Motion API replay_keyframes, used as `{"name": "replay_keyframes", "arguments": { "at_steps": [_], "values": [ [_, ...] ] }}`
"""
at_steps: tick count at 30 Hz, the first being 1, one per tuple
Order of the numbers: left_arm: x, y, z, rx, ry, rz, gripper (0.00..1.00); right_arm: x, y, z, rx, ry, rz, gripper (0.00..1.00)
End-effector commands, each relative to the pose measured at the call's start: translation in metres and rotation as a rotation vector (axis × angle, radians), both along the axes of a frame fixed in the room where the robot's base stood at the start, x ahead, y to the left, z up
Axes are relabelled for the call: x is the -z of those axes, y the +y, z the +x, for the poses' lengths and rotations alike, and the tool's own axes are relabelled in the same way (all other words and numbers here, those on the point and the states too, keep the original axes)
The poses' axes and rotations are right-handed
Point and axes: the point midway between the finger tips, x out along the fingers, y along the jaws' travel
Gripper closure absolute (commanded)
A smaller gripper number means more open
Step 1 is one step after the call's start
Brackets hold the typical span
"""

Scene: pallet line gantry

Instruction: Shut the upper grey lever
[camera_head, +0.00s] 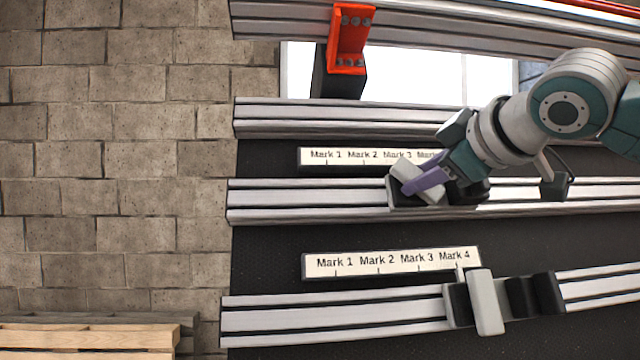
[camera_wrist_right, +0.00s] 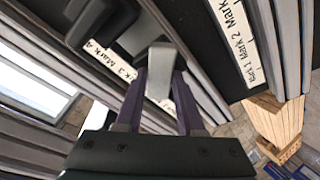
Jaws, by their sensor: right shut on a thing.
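The upper grey lever (camera_head: 404,170) is a light grey handle on a black clamp (camera_head: 405,198) on the middle rail. In the head view it is tilted and partly hidden by my right gripper (camera_head: 425,181). In the right wrist view the lever (camera_wrist_right: 161,62) sits between the two purple fingers of my right gripper (camera_wrist_right: 160,84), which is shut on it. The clamp is near the right end of the upper scale strip (camera_head: 345,157), whose Mark 4 is hidden in the head view. My left gripper is not in view.
A lower grey lever (camera_head: 486,302) with black blocks (camera_head: 535,296) sits on the lower rail (camera_head: 340,322), near Mark 4 of the lower scale strip (camera_head: 390,262). An orange bracket (camera_head: 350,38) is on the top rail. Wooden pallets (camera_head: 90,335) lie lower left by the block wall.

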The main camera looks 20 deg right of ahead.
Motion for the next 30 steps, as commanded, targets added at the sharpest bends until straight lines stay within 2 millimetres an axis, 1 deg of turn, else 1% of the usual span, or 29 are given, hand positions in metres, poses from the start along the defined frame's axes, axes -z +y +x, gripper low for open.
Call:
{"name": "replay_keyframes", "arguments": {
  "at_steps": [1, 6, 18, 24, 30],
  "values": [
    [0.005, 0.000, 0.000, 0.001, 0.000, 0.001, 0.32, 0.003, 0.001, 0.000, 0.019, -0.009, 0.041, 1.00],
    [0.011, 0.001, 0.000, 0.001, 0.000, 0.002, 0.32, 0.003, 0.002, 0.000, 0.095, -0.042, 0.181, 1.00],
    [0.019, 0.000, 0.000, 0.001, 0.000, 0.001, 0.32, 0.002, 0.002, 0.000, 0.262, -0.113, 0.485, 1.00],
    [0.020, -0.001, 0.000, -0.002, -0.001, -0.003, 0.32, 0.002, 0.002, 0.000, 0.322, -0.139, 0.593, 1.00],
    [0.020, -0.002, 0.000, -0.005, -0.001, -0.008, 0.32, 0.002, 0.002, 0.000, 0.359, -0.156, 0.657, 1.00]
  ]
}}
